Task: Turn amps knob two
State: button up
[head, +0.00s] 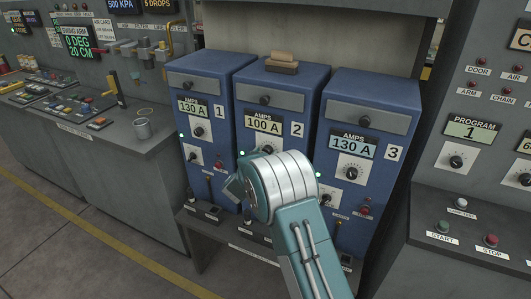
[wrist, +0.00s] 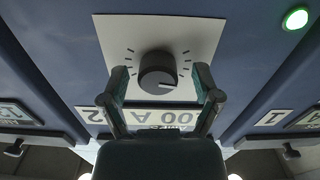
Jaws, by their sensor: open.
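The amps knob on unit two (wrist: 157,72) is a dark round knob on a white plate with tick marks. In the wrist view it stands upside down above the "100 A" label. My gripper (wrist: 160,85) is open, with one finger on each side of the knob and a gap to it on both sides; I cannot tell how deep the fingers reach.
Blue unit 1 (head: 228,82) at left and blue unit 3 (head: 375,95) at right each read 130 A and have similar knobs. A wooden block (head: 282,62) lies on top of unit 2.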

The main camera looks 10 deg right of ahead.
jog(key=shift+c, duration=0.3)
grip_shut()
jog(key=shift+m, duration=0.4)
jog(key=m, duration=1)
jog(key=shift+m, duration=0.4)
